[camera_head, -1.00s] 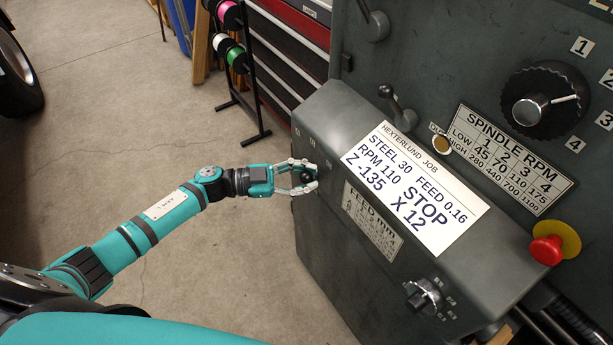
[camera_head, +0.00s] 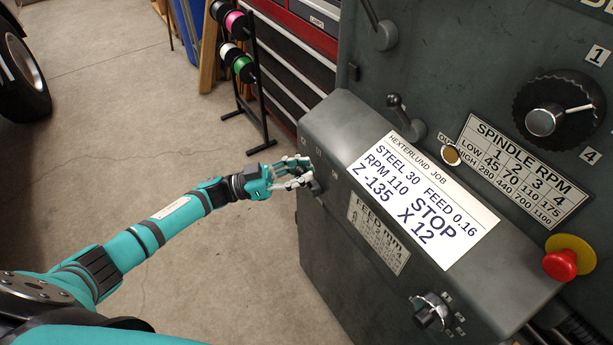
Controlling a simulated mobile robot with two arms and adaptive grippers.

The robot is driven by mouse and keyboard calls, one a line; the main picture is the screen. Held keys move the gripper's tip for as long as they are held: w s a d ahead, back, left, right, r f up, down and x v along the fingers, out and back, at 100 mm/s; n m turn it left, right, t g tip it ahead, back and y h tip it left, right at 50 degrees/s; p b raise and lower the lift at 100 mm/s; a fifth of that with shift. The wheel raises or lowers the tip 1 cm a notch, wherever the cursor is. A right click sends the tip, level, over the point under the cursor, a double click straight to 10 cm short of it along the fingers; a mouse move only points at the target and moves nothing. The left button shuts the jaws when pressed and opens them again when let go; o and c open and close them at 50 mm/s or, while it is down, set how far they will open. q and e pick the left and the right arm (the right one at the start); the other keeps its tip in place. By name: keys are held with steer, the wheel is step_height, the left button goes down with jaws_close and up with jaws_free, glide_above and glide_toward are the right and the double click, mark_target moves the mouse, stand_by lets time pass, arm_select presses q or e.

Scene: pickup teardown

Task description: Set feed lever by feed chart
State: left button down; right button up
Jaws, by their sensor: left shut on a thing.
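My left gripper (camera_head: 302,178) is shut on the feed lever (camera_head: 315,186) at the left end of the grey machine's sloped panel. The fingers hide most of the lever. Small position marks show on the panel just above it, too small to read. The feed chart (camera_head: 379,233), headed "FEED mm", is on the front face to the right of the gripper; its rows are too small to read. The job card (camera_head: 424,197) on the sloped top reads STEEL 30, FEED 0.16, RPM 110, STOP, Z -135, X 12. My right gripper is not in view.
A selector knob (camera_head: 432,311) is at the lower right of the front. A red stop button (camera_head: 561,264), a spindle RPM plate (camera_head: 521,171) and a large black dial (camera_head: 556,112) are on the right. A spool rack (camera_head: 251,85) stands behind. The floor at left is open.

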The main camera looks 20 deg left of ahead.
arm_select(q)
steer(key=shift+a+f+n, duration=0.3)
steer(key=shift+a+n, duration=0.05)
steer(key=shift+n, duration=0.15)
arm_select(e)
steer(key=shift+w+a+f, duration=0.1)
arm_select(q)
steer(key=c, duration=1.6)
jaws_free()
steer(key=o, duration=0.5)
steer(key=shift+a+r, duration=0.1)
steer(key=shift+a, duration=0.15)
steer(key=shift+o, duration=0.6)
steer(key=shift+d+r, duration=0.1)
steer(key=shift+d, duration=0.05)
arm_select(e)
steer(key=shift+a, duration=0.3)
